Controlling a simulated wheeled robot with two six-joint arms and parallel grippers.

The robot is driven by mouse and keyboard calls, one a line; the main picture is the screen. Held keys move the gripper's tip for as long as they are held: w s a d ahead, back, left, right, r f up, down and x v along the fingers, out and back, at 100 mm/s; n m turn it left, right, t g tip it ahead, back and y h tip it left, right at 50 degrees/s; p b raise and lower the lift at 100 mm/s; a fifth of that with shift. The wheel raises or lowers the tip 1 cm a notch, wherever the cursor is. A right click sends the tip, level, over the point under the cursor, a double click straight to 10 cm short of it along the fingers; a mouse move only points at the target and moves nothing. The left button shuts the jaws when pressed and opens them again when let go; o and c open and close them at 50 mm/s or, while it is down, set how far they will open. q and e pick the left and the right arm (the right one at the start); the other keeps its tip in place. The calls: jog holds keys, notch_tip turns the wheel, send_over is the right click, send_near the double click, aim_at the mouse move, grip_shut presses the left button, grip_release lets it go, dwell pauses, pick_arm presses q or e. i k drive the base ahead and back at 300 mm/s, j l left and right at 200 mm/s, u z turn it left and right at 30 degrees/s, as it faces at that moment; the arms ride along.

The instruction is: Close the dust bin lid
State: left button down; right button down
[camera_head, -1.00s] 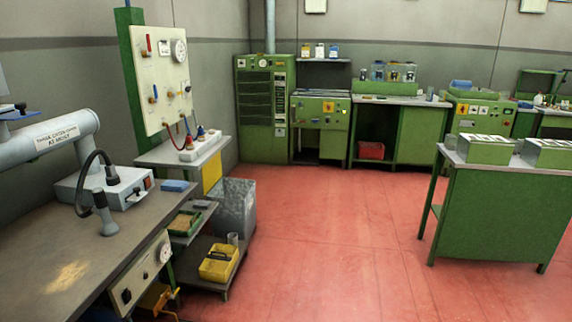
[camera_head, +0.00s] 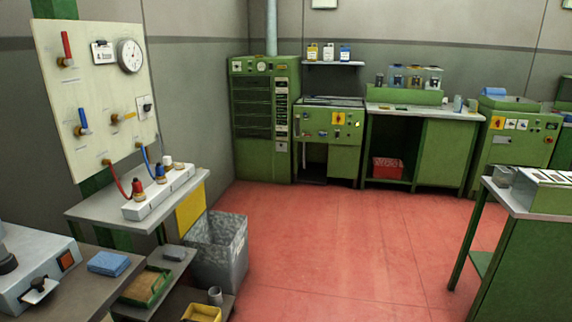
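A grey metal bin (camera_head: 222,252) stands on the red floor at the left, beside the low shelf and below the small side table. Its top looks open, with a raised grey panel at its back that may be the lid; I cannot tell for sure. Neither of my grippers is in view.
A side table (camera_head: 88,210) with a white socket block and the gauge panel (camera_head: 95,150) stand left of the bin. A low shelf (camera_head: 178,302) with a green tray (camera_head: 146,287) is in front. A green bench (camera_head: 520,262) stands right. The red floor (camera_head: 330,240) between is clear.

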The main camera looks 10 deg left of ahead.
aim_at(188, 211)
jog(key=i+u, duration=0.1)
jog(key=i, duration=0.45)
jog(key=i+l+u, duration=0.1)
jog(key=i, duration=0.45)
jog(key=i+l+u, duration=0.15)
jog(key=i, duration=0.4)
jog(key=i+l+u, duration=0.15)
jog(key=i+u, duration=0.3)
jog(key=i+l+u, duration=0.2)
jog(key=u, duration=0.25)
jog(key=i+l+u, duration=0.3)
jog(key=l+u, duration=0.15)
jog(key=i+l+u, duration=0.15)
jog(key=l+u, duration=0.3)
